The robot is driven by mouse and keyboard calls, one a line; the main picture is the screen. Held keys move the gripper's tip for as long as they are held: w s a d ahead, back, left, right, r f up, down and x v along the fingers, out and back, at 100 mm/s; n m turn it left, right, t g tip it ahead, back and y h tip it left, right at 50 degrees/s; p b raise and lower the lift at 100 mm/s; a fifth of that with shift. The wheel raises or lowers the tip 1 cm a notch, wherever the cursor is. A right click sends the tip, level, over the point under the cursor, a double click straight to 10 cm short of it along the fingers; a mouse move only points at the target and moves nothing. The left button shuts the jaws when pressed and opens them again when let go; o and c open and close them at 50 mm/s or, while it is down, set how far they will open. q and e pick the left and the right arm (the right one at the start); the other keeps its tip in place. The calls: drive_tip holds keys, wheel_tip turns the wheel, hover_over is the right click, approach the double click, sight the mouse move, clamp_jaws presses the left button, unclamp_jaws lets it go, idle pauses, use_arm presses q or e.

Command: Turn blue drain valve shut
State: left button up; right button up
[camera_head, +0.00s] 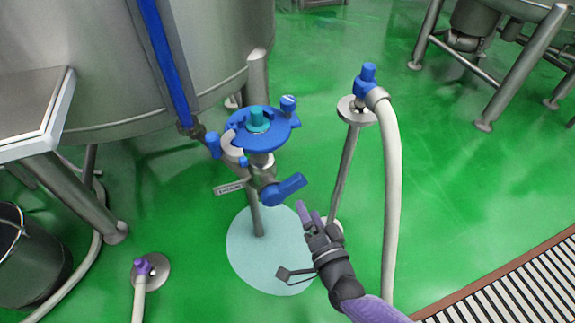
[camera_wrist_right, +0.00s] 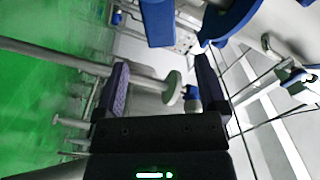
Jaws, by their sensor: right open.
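The drain valve has a blue lever handle (camera_head: 284,190), which sticks out to the right from a metal body under a blue disc (camera_head: 275,130) with a teal knob. My right gripper (camera_head: 307,210) is just below and right of the lever, with its purple fingers pointing up towards it. It is open, and I see nothing between the fingers. In the right wrist view the gripper (camera_wrist_right: 160,68) shows two spread fingers. A blue block (camera_wrist_right: 157,22), which looks like the lever, is beyond the fingertips beside a larger blue part (camera_wrist_right: 230,18). My left gripper is out of view.
A steel tank (camera_head: 110,80) stands behind the valve. A pale hose (camera_head: 392,190) with a blue fitting (camera_head: 367,82) hangs from a post to the right. A purple-capped hose (camera_head: 142,270) and a bucket (camera_head: 30,260) are at lower left.

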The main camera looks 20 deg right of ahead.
sight(297, 187)
drive_tip(key=w, duration=0.1)
drive_tip(key=w+b, duration=0.2)
drive_tip(key=w, duration=0.1)
drive_tip(key=shift+a+f, duration=0.1)
drive_tip(key=shift+f, duration=0.25)
drive_tip(key=shift+w+b, duration=0.5)
drive_tip(key=shift+w, duration=0.6)
drive_tip(key=w, duration=0.2)
drive_tip(key=shift+w+r+b, duration=0.35)
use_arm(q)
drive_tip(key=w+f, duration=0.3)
use_arm(e)
clamp_jaws()
